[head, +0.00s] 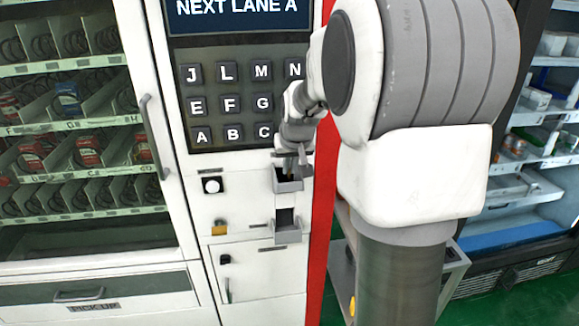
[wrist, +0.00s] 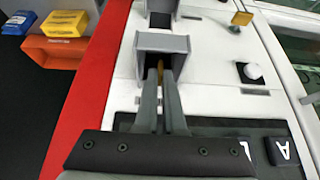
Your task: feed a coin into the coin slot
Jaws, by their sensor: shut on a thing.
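The vending machine's front panel holds a grey coin-slot housing (head: 290,185), which also shows in the wrist view (wrist: 182,43). My gripper (head: 290,160) is at this housing, with its fingers pointing into its mouth. In the wrist view my gripper (wrist: 161,82) is shut on a thin gold coin (wrist: 160,70), seen edge-on between the fingertips. The coin's far part lies within the housing's outline; how deep it sits is hidden.
A second grey housing (head: 288,235) sits below. A white round button (head: 212,185) and a brass tab (head: 219,227) are to the left. The keypad (head: 232,104) and a screen reading "NEXT LANE A" (head: 238,8) are above. An orange bin (wrist: 58,49) stands off the red edge.

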